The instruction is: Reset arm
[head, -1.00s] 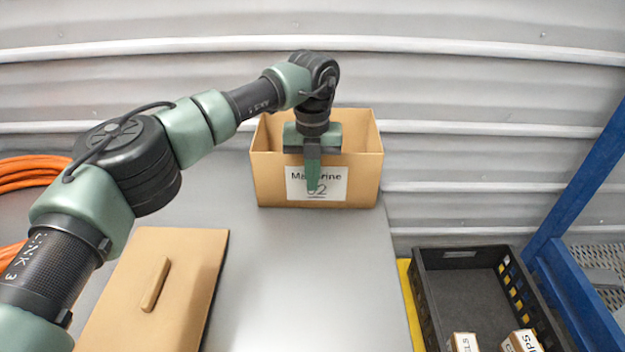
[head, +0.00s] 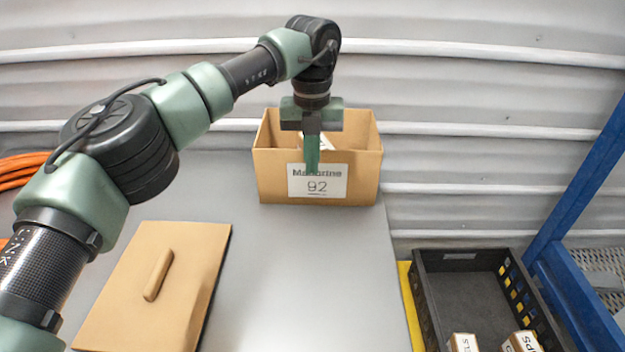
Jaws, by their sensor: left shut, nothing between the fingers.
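My left arm comes in from the left and reaches over the grey table. My left gripper (head: 312,168) points down in front of the tan box (head: 365,180) labelled "Magazine 92". Its fingers are shut with nothing between them, and they cover part of the label's top line. Something pale shows inside the box behind the fingers; I cannot tell what it is. My right gripper is not in view.
A tan lid (head: 130,285) with a handle lies on the table (head: 290,270) at the front left. A black crate (head: 435,300) with small boxes stands at the right beside a blue frame (head: 575,215). An orange hose (head: 22,170) lies at the far left.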

